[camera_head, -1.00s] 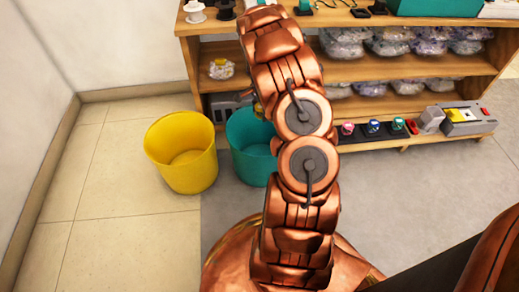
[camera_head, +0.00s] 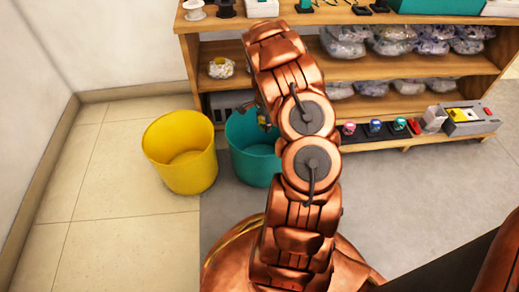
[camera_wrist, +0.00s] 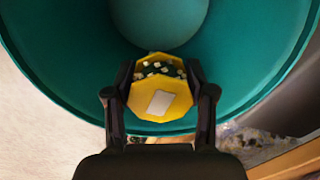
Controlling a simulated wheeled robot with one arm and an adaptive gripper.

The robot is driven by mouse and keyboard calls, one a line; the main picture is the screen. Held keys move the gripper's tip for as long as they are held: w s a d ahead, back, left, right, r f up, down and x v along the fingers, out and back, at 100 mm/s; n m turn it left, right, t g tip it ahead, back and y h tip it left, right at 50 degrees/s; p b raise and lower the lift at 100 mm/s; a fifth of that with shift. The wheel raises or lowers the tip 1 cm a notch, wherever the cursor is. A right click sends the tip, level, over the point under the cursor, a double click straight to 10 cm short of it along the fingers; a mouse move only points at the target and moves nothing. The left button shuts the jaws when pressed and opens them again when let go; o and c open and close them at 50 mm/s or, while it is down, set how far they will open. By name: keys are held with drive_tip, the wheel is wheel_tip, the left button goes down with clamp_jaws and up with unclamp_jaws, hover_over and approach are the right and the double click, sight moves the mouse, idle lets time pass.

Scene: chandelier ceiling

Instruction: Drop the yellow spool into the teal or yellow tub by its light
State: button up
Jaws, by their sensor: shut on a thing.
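The teal tub (camera_head: 253,160) stands on the floor, partly behind my arm. Its open inside fills most of the wrist view (camera_wrist: 90,60). The yellow tub (camera_head: 181,165) stands just left of it and looks empty. My gripper (camera_wrist: 160,82) is shut on the yellow spool (camera_wrist: 160,100), which has a pale label and a dark, white-flecked face. In the wrist view the spool appears over the teal tub's opening, close to the near rim. In the head view my gripper (camera_head: 263,113) is mostly hidden by my arm. The spool's height above the rim is unclear.
A wooden shelf unit (camera_head: 225,50) stands right behind the tubs, with bagged items (camera_head: 395,40) on it. Its lowest board carries small coloured lamps (camera_head: 375,128) and a grey box with a yellow top (camera_head: 465,117). Tiled floor (camera_head: 120,210) is clear at left.

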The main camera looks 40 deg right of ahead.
drive_tip(key=o, duration=1.4)
drive_tip(key=shift+r, duration=0.15)
wheel_tip(320, 180, up, 12)
drive_tip(key=shift+f, duration=0.1)
